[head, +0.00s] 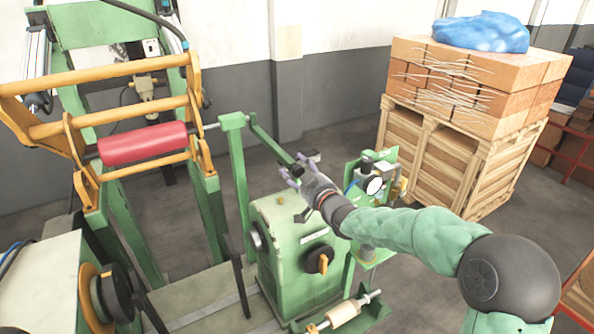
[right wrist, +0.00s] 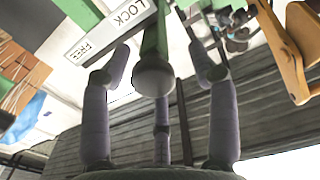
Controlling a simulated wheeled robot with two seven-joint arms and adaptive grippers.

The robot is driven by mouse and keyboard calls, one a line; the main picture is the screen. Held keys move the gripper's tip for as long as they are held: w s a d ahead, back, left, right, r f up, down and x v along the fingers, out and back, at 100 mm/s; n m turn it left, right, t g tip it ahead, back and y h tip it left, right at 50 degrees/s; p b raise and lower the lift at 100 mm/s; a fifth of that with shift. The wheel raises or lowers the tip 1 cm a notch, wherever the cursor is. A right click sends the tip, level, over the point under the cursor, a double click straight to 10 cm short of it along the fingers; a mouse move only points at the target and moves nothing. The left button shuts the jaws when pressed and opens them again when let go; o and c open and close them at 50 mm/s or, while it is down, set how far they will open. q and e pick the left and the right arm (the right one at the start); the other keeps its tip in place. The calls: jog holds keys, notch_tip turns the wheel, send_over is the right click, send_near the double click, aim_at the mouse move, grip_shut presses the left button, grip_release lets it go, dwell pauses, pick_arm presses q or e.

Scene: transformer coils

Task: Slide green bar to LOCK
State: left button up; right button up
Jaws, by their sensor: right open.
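The green bar (head: 268,138) slants down from the top of a green post toward my right gripper (head: 288,172). In the right wrist view the green bar (right wrist: 155,42) ends in a rounded grey knob (right wrist: 153,78). A white plate (right wrist: 108,32) marked FREE and LOCK lies beside it, with the word LOCK nearer the bar. My right gripper's purple fingers (right wrist: 160,70) are spread open around the knob, with gaps on both sides. I cannot tell whether the third finger touches it. My left gripper is not in view.
A green machine box (head: 300,255) with a black and orange knob stands below my right gripper. A gauge (head: 373,186) is just right of it. A red roller (head: 143,144) in an orange frame is at the left.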

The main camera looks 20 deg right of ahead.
jog(key=s, duration=1.2)
jog(key=shift+d, duration=0.45)
